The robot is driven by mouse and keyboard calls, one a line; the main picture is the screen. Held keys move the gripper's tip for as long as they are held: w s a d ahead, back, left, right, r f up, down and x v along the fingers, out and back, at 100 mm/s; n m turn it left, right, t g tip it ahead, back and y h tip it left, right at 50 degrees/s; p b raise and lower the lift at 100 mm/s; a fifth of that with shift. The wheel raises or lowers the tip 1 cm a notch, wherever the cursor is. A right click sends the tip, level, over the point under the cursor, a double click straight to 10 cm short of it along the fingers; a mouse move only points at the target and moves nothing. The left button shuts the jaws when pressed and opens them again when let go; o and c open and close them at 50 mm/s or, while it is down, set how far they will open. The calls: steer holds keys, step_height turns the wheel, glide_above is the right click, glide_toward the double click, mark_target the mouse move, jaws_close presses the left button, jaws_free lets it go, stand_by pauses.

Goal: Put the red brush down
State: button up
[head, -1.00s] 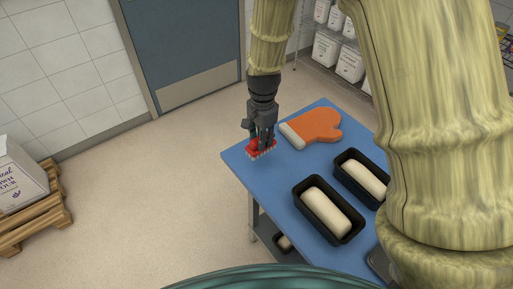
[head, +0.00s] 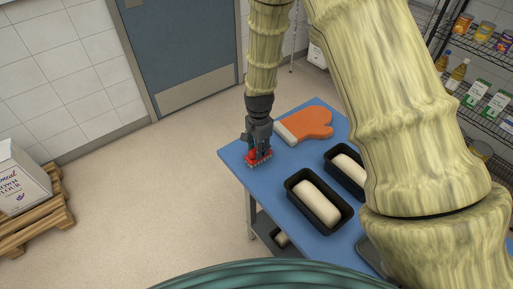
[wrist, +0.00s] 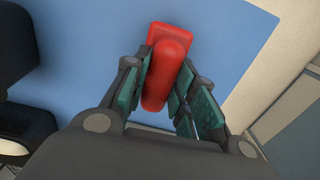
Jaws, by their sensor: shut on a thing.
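The red brush (head: 257,161) is in my gripper (head: 259,152), near the left corner of the blue table top (head: 238,168). Its pale bristles point down at the blue surface. I cannot tell whether the bristles touch it. In the wrist view, the red brush (wrist: 168,65) stands between the two green-padded fingers of my gripper (wrist: 165,85), which are shut on its handle. The blue top (wrist: 90,60) lies below it.
An orange oven mitt (head: 310,123) lies behind the brush. Two black loaf pans with pale dough, a nearer one (head: 293,190) and a farther one (head: 330,160), stand to the right. Wire shelves (head: 480,55) are at the far right.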

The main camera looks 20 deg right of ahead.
steer(key=o, duration=0.5)
steer(key=shift+w+f, duration=0.2)
steer(key=shift+w, duration=0.05)
steer(key=o, duration=0.3)
steer(key=shift+a, duration=0.1)
steer(key=shift+o, duration=0.6)
steer(key=shift+s+r, duration=0.25)
steer(key=shift+r, duration=0.2)
step_height(320, 180, up, 11)
steer(key=b, duration=0.4)
steer(key=shift+r, duration=0.2)
